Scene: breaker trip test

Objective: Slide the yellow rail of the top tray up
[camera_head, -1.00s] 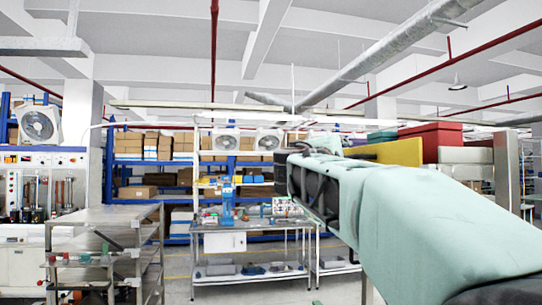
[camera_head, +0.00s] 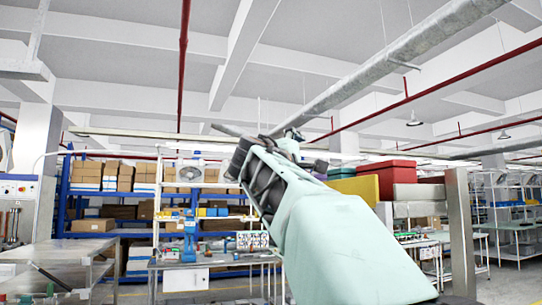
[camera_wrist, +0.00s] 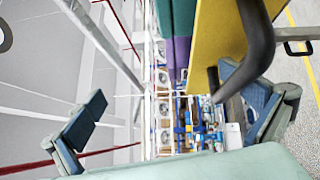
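A yellow panel (camera_head: 362,188) stands at the near end of a raised row of coloured boxes, right of my arm in the head view. In the wrist view the yellow panel (camera_wrist: 218,40) fills the upper middle, and a black curved bar (camera_wrist: 256,45) runs in front of it. I cannot tell which part is the rail. My gripper (camera_wrist: 172,98) is open, with one finger at left and one at right. The bar's lower end is near the right finger; contact cannot be told. Nothing is held. In the head view my arm hides most of the gripper.
Red boxes (camera_head: 385,165) and a grey box (camera_head: 417,191) sit beside the yellow panel. A grey post (camera_head: 459,230) stands to their right. A workbench (camera_head: 200,263) and blue shelving with cartons (camera_head: 110,195) stand behind. A metal table (camera_head: 60,252) is at left.

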